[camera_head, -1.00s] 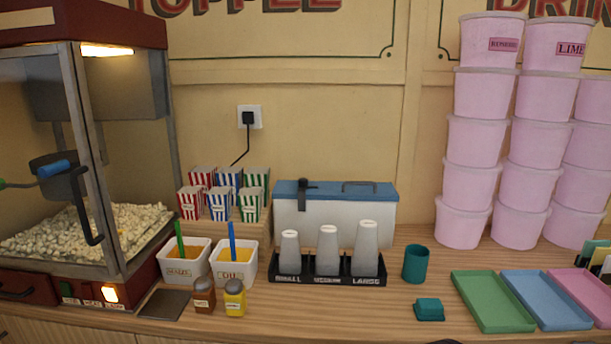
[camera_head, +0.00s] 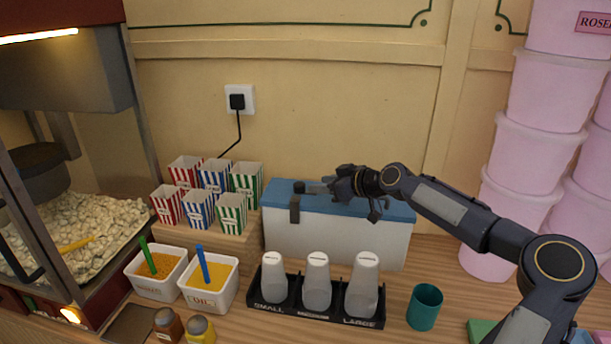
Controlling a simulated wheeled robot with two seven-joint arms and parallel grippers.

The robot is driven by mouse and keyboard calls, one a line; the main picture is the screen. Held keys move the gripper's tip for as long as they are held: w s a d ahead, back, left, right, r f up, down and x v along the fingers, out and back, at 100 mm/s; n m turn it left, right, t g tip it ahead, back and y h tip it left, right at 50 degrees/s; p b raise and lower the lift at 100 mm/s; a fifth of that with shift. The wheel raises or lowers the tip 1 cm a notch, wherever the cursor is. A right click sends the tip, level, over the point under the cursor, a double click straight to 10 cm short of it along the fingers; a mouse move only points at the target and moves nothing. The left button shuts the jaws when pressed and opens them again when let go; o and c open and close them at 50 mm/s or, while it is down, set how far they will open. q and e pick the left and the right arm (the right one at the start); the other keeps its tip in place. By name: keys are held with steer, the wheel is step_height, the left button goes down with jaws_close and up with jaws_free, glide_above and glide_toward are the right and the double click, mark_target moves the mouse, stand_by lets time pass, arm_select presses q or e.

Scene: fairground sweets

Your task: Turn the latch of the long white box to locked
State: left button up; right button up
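The long white box (camera_head: 336,234) with a blue lid (camera_head: 395,210) stands against the back wall in the head view. Its black latch (camera_head: 294,208) sits at the left of the lid, with a knob on top and a part hanging over the front edge. My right gripper (camera_head: 330,187) reaches in from the right over the lid, with its fingers just right of the latch. I cannot tell whether it touches the latch or whether its fingers are open. The gripper and wrist hide the lid's handle. My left gripper is not in view.
A black rack (camera_head: 330,315) with several grey cups stands in front of the box. Striped popcorn cartons (camera_head: 232,213) on a wooden step are close at its left. A teal cup (camera_head: 425,307) stands front right. Stacked pink tubs (camera_head: 525,152) rise at the right.

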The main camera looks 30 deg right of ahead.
mark_target(302, 185)
steer(key=p+x, duration=0.2)
steer(key=x, duration=0.4)
steer(key=shift+w+a, duration=0.1)
steer(key=shift+a, duration=0.1)
steer(key=shift+w+a+f, duration=0.25)
steer(key=shift+w+f, duration=0.05)
steer(key=shift+w, duration=0.1)
